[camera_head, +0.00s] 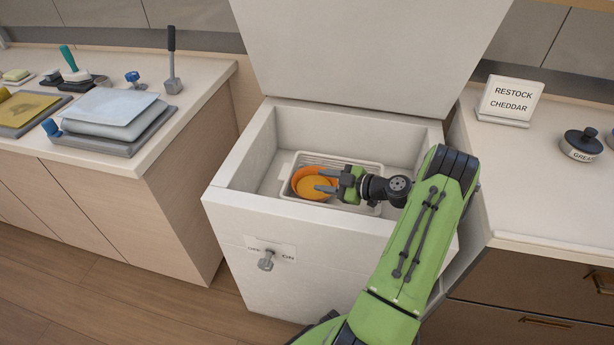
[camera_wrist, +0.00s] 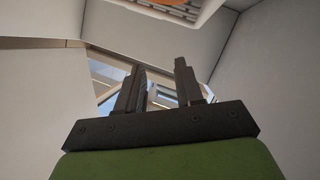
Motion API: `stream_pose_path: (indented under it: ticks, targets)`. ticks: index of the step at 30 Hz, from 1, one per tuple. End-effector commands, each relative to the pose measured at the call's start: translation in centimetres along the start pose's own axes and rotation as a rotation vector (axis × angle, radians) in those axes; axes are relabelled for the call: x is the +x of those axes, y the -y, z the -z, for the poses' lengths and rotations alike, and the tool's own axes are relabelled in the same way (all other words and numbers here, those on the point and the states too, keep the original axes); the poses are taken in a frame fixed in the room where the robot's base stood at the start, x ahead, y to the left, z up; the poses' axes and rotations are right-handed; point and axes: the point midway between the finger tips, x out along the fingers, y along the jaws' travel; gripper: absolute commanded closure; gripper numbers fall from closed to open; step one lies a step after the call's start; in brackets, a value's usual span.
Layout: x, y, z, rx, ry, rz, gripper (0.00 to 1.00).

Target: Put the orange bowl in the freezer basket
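The orange bowl (camera_head: 301,184) sits at the left end of the white slatted freezer basket (camera_head: 289,164), inside the open chest freezer. It looks upright, with its right side partly hidden by my gripper. My gripper (camera_head: 322,180) reaches in from the right, its two fingers apart and pointing left over the bowl's right part. In the wrist view my gripper (camera_wrist: 160,78) shows the fingers spread with nothing between them. A slatted edge of the basket (camera_wrist: 168,10) shows at the top of the wrist view. Whether a finger touches the bowl cannot be told.
The freezer (camera_head: 240,215) has high walls around my gripper, and its lid (camera_head: 365,45) stands raised behind. A latch (camera_head: 266,260) is on its front. A left counter (camera_head: 190,85) holds trays and tools. The right counter (camera_head: 560,190) carries a "RESTOCK CHEDDAR" sign (camera_head: 511,100) and a dark-lidded container (camera_head: 580,145).

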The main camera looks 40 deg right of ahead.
Motion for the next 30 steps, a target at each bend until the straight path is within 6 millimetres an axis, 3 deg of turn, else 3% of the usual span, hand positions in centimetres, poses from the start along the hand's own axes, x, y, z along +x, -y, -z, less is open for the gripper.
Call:
stream_pose_path:
  ticks: [3,6,8,11,16,20,24,27,30]
  targets:
    - [-2.5,-0.1,0.1,0.002,0.0,-0.002,0.64]
    - [-3.6,0.0,0.0,0.001,0.0,-0.001,0.64]
    - [-3.8,0.0,0.3,0.001,0.001,0.008,0.64]
    - [-2.7,0.1,2.4,0.017,0.028,0.076,0.64]
    - [0.7,2.4,10.9,0.11,0.212,0.305,0.64]
    - [1.2,5.9,18.1,0.194,0.423,0.393,0.64]
    - [-1.1,10.7,25.3,0.295,0.647,0.356,0.64]
    - [-4.5,14.2,29.1,0.383,0.763,0.253,0.64]
    - [-8.7,17.4,31.4,0.499,0.825,0.117,0.64]
